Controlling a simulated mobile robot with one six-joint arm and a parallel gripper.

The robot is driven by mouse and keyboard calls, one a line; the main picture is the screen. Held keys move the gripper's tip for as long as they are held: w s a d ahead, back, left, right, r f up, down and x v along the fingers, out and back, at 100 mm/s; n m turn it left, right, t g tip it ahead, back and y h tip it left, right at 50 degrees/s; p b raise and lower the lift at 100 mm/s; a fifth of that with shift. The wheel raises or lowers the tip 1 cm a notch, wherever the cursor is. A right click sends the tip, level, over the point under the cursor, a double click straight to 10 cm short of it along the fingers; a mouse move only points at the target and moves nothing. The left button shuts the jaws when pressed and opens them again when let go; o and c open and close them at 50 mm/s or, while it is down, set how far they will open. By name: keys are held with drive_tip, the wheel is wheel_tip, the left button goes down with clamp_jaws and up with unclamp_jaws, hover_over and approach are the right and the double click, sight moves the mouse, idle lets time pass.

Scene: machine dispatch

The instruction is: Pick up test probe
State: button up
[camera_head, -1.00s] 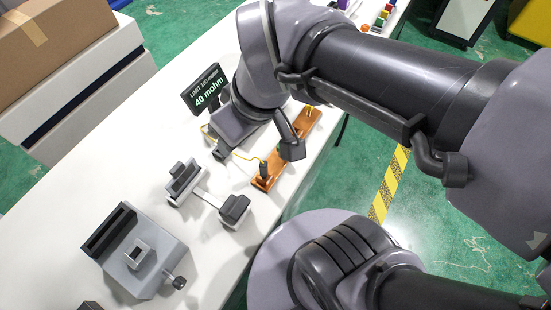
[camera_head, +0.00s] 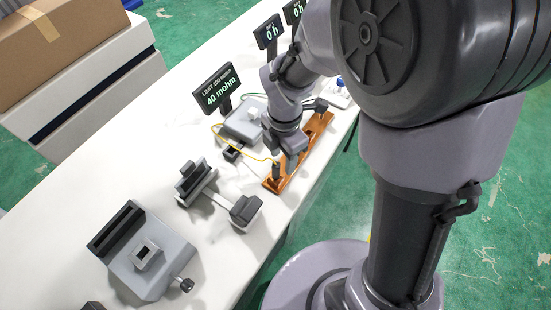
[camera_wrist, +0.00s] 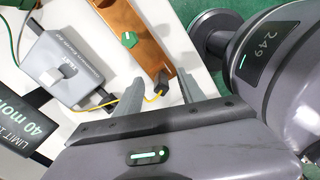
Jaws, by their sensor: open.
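The dark test probe (camera_head: 276,170) stands at the near end of the orange-brown bar (camera_head: 306,149), with a yellow cable running from it to the grey meter (camera_head: 243,122). In the wrist view the probe (camera_wrist: 162,80) appears between the fingertips of my gripper (camera_wrist: 161,77), which is open and empty. I cannot tell whether either finger touches it. In the head view my gripper (camera_head: 289,160) is low over the bar, just beside the probe, and hides part of the bar. A green knob (camera_wrist: 129,40) sits on the bar in the wrist view.
A display reading 40 mohm (camera_head: 217,88) stands behind the meter. A grey stand with two dark blocks (camera_head: 213,197) and a grey fixture with a square socket (camera_head: 146,256) are on the white table (camera_head: 90,175). Dark displays (camera_head: 268,33) stand farther back.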

sight(277, 170)
drive_tip(key=f+b, duration=0.1)
drive_tip(key=f, duration=0.1)
drive_tip(key=a+f+b, duration=0.1)
drive_tip(key=f+b, duration=0.1)
drive_tip(key=f, duration=0.1)
drive_tip(key=shift+s+a+f, duration=0.3)
drive_tip(key=shift+a, duration=0.05)
drive_tip(key=shift+r, duration=0.15)
drive_tip(key=shift+c, duration=0.9)
clamp_jaws()
